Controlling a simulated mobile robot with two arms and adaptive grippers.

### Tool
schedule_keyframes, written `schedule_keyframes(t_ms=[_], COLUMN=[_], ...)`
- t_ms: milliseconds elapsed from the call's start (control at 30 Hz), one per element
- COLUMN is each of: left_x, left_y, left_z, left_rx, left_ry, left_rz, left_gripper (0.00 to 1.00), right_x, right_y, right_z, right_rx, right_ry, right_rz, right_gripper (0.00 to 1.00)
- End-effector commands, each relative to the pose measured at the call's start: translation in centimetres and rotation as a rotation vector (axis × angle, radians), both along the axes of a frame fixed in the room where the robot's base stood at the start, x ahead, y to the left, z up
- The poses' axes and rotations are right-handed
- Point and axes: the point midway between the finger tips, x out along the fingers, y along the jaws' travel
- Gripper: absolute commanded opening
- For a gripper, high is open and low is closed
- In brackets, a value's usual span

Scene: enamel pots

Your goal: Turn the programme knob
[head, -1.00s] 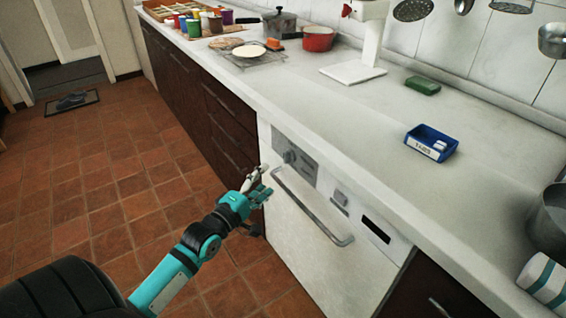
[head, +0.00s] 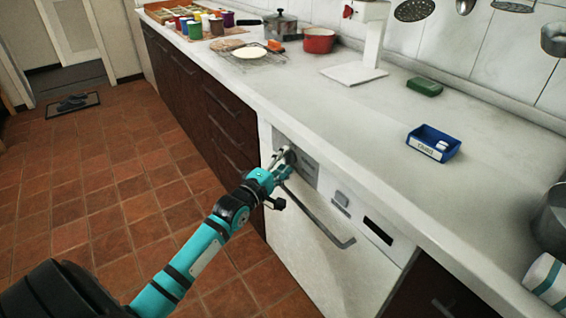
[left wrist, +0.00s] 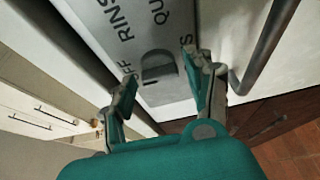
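The programme knob (left wrist: 158,68) is a grey knob on the grey panel of the white dishwasher (head: 318,245). In the left wrist view, printed words such as "RINS" and "QU" surround it. In the head view the knob (head: 290,154) shows at the panel's left end, partly behind my fingers. My left gripper (head: 282,162) is at the panel; in the left wrist view its fingers (left wrist: 164,80) are apart, one on each side of the knob. I cannot tell whether they touch it. My right gripper is not in view.
The dishwasher's bar handle (head: 318,218) runs just right of my left gripper. The counter edge overhangs above the panel. A blue bin (head: 433,143), a green block (head: 424,86) and a red pot (head: 319,41) stand on the counter. The tiled floor at left is mostly clear.

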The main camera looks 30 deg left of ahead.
Motion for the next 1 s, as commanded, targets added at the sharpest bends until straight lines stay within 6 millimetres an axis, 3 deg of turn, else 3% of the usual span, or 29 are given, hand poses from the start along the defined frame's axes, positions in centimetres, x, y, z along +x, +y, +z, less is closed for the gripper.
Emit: schedule_keyframes(t_ms=[33, 333, 700, 1000], left_x=[0.0, 0.0, 0.0, 0.0], left_y=[0.0, 0.0, 0.0, 0.1], left_z=[0.0, 0.0, -0.2, -0.6], left_rx=[0.000, 0.000, 0.067, 0.277], left_ry=[0.000, 0.000, -0.027, -0.113], left_rz=[0.000, 0.000, 0.001, 0.000], left_gripper=[0.45, 0.08, 0.08, 0.08], right_x=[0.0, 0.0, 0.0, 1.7], right_y=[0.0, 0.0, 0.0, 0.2], right_z=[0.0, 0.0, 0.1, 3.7], right_rx=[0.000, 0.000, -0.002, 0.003], right_ry=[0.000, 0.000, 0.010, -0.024], right_rz=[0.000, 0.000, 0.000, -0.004], right_gripper=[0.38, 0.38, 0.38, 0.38])
